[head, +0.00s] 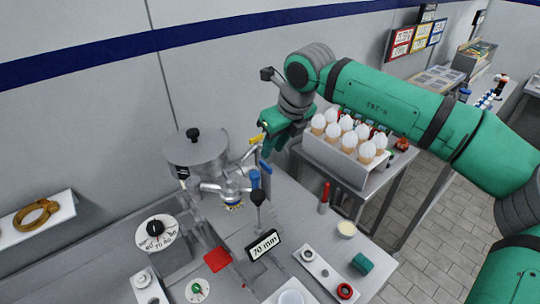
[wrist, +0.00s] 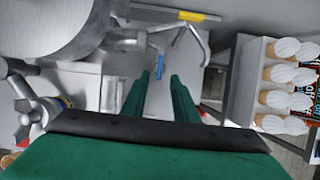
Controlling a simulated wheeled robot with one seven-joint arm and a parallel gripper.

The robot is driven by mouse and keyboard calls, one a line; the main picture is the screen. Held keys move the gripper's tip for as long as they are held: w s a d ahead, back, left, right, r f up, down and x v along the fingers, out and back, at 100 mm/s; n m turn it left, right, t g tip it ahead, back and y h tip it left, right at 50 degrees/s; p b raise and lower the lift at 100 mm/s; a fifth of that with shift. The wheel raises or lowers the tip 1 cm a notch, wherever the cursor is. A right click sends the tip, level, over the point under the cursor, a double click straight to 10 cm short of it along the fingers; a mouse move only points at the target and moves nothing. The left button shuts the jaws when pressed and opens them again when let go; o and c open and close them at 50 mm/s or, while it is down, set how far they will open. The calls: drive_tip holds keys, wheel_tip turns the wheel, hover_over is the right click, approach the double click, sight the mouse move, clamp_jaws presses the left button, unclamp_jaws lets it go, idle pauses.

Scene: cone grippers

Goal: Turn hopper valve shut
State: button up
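The hopper (head: 195,158) is a grey metal drum with a black-knobbed lid; its curved wall fills the upper left of the wrist view (wrist: 50,28). Beside it are a yellow handle (head: 257,139) and a blue handle (head: 266,166). The wrist view shows the yellow handle (wrist: 192,16) at the top and the blue one (wrist: 159,66) just beyond the fingertips. I cannot tell which is the hopper valve. My gripper (wrist: 160,78) is open and empty above this pipework, its fingers apart. In the head view the green gripper (head: 270,140) hangs right of the hopper.
A rack of white-topped cones (head: 345,150) stands to the right. A metal spout head with arms (head: 232,188) is below the hopper. A black-knobbed lever (head: 258,198) and a "70 mm" sign (head: 263,244) stand in front. A red-handled tool (head: 324,198) is on the table.

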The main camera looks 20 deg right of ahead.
drive_tip(key=v, duration=0.3)
drive_tip(key=shift+s+r, duration=0.1)
drive_tip(key=shift+d, duration=0.1)
idle(0.4)
